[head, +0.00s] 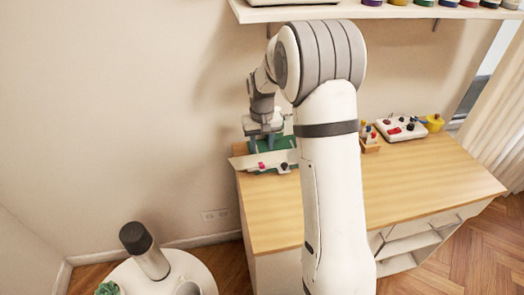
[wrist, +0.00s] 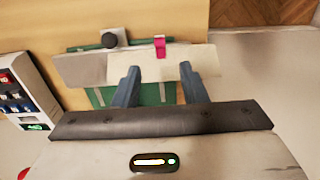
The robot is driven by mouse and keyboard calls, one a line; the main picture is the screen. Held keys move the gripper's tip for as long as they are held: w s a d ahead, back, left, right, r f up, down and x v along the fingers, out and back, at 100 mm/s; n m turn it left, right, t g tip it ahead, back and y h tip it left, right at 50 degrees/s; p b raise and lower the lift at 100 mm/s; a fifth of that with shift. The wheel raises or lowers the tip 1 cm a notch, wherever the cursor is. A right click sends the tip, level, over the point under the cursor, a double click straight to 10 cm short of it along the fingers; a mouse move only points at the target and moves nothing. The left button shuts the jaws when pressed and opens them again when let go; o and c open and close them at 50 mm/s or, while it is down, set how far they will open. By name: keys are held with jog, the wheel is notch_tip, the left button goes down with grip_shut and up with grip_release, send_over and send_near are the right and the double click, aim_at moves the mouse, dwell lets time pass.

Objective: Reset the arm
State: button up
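My arm reaches over the wooden table (head: 415,185), with my gripper (head: 264,132) low over the table's far left end. In the wrist view my gripper (wrist: 160,76) has its two grey fingers spread apart, with nothing held between them. Just beyond and below the fingers is a flat device with a pale plate (wrist: 90,68), a green base (wrist: 150,94), a pink clip (wrist: 160,47) and a black knob (wrist: 109,40). The same device shows in the head view with its pink clip (head: 262,165). Whether the fingers touch it I cannot tell.
A white panel with knobs (head: 402,128), a yellow pot (head: 434,123) and a small wooden holder (head: 370,143) stand at the back right. A shelf (head: 290,14) with jars hangs above my arm. The table's front right is clear. A plant (head: 108,288) shows at lower left.

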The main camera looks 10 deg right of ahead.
dwell(0.4)
jog(key=s+r+t, duration=0.1)
jog(key=s+r, duration=1)
jog(key=s, duration=0.2)
jog(key=s+r+t, duration=0.1)
jog(key=s, duration=1.5)
jog(key=shift+s+d+r+t, duration=0.25)
jog(key=shift+s+r+t, duration=0.05)
jog(key=shift+s+t, duration=0.1)
jog(key=shift+c, duration=0.2)
